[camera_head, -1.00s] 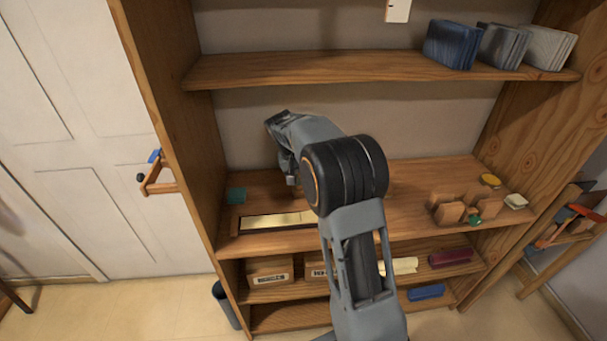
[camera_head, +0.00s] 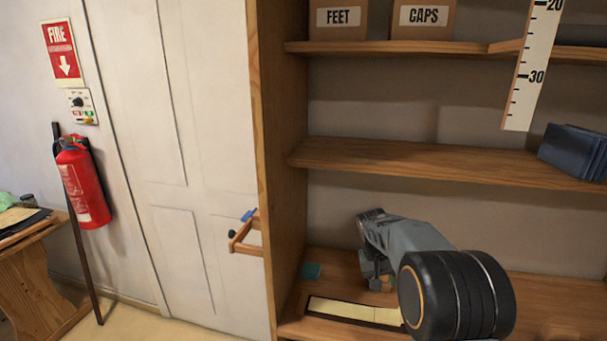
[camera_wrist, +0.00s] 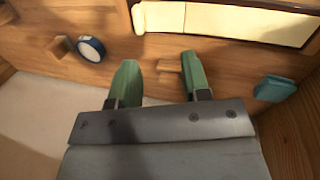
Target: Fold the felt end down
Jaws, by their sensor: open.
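A cream strip, which looks like the felt (camera_head: 345,309), lies in a shallow dark-edged frame on the shelf. In the wrist view the strip (camera_wrist: 235,24) crosses the top, with a seam or step near its left end; I cannot tell whether that end is raised. My gripper (camera_wrist: 159,62) is open, its two green fingers apart over bare wood beside the strip. No object is held. In the head view my arm hides the strip's right end and the fingertips are hard to make out.
A teal block (camera_head: 312,271) sits on the shelf near the left side wall; it also shows in the wrist view (camera_wrist: 274,88). A blue-rimmed roll (camera_wrist: 91,49) and a small wooden block (camera_wrist: 61,46) lie on the left in the wrist view. A middle shelf (camera_head: 420,160) is overhead.

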